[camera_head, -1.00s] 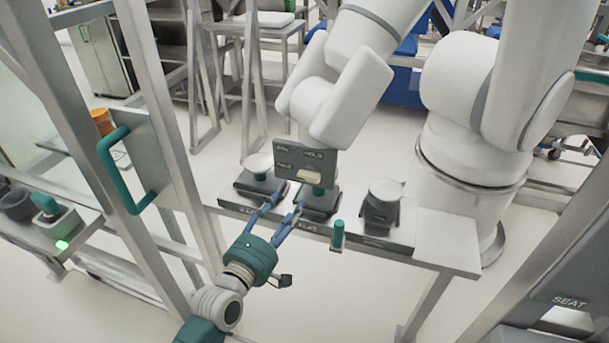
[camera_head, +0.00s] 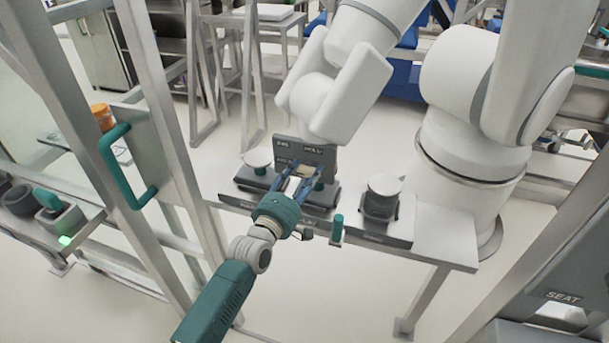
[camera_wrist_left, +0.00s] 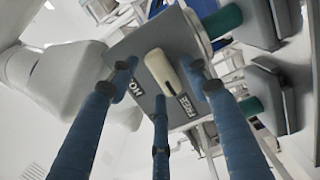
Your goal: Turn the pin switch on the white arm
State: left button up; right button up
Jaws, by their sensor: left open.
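The white arm (camera_head: 345,95) hangs over a small bench and carries a dark grey plate (camera_head: 318,152) at its lower end. The pin switch (camera_head: 306,171) is a cream lever on that plate. My left gripper (camera_head: 301,176) is open, its blue fingers reaching up in front of the plate and around the lever's place. In the left wrist view the lever (camera_wrist_left: 163,72) stands between the three spread fingers, tilted, with a FREE label beside it and another label partly hidden by a finger. I cannot tell whether any finger touches it. My right gripper is not in view.
The bench (camera_head: 445,240) holds dark fixtures with white discs (camera_head: 384,184) and a green peg (camera_head: 337,229) close to my gripper. A metal frame with a green handle (camera_head: 127,165) stands at left. The white arm's thick base (camera_head: 470,170) stands at right.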

pick_arm(q)
jog(key=c, duration=1.2)
jog(key=shift+o, duration=0.2)
